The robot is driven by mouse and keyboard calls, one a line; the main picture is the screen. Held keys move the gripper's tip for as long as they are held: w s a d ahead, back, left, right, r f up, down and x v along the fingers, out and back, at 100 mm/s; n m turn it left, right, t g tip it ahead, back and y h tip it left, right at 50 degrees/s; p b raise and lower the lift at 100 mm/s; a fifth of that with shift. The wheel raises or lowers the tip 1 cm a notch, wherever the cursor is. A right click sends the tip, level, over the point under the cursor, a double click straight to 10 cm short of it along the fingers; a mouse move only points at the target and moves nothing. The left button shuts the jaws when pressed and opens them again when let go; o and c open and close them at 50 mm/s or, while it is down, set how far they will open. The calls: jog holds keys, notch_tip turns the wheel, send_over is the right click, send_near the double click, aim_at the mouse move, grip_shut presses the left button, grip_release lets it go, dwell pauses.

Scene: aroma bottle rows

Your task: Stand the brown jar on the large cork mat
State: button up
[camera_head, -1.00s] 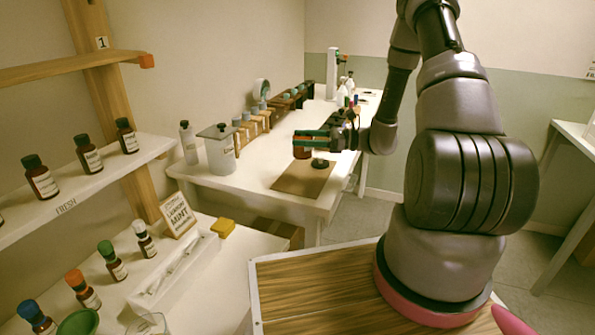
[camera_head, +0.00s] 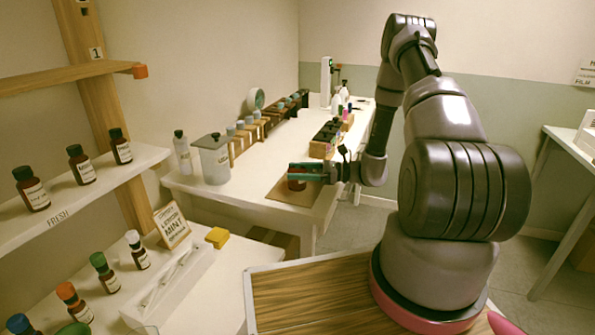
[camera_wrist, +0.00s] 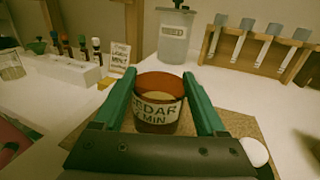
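The brown jar (camera_head: 297,185) is at my gripper (camera_head: 302,173), over the large cork mat (camera_head: 280,195) on the far white table. In the wrist view the jar (camera_wrist: 160,102) is upright, with a pale "CEDAR" label and an orange-brown rim. The green fingers of my gripper (camera_wrist: 160,82) lie along both its sides and appear closed on it. The cork mat (camera_wrist: 235,122) shows behind and to the right of the jar. The jar's base is at or just above the mat; whether it touches is hidden.
A box of dark items (camera_head: 326,140) stands to the right rear. A small white round thing (camera_wrist: 255,152) is near the right finger.

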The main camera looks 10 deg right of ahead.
jog(key=o, duration=0.4)
jog(key=shift+c, duration=0.2)
jog(key=shift+d+r, duration=0.1)
jog(key=shift+r, duration=0.1)
jog(key=v, duration=1.1)
jog(key=shift+s+d, duration=0.15)
jog(key=shift+d, duration=0.2)
jog(key=s+a+r+n+g+h, duration=0.3)
jog(key=s+r+n+h, duration=0.15)
jog(key=r, duration=0.55)
jog(key=s+a+r+n+g+h, duration=0.3)
jog(key=r+n, duration=0.3)
jog(key=r, duration=0.3)
jog(key=s+r+n+t+h, duration=0.6)
jog(key=s+r+t+h, duration=0.2)
jog(key=s+r, duration=0.5)
jog(key=shift+d+r, duration=0.15)
jog(key=shift+r, duration=1.85)
jog(key=shift+s+n, duration=0.15)
jog(key=shift+n, duration=0.1)
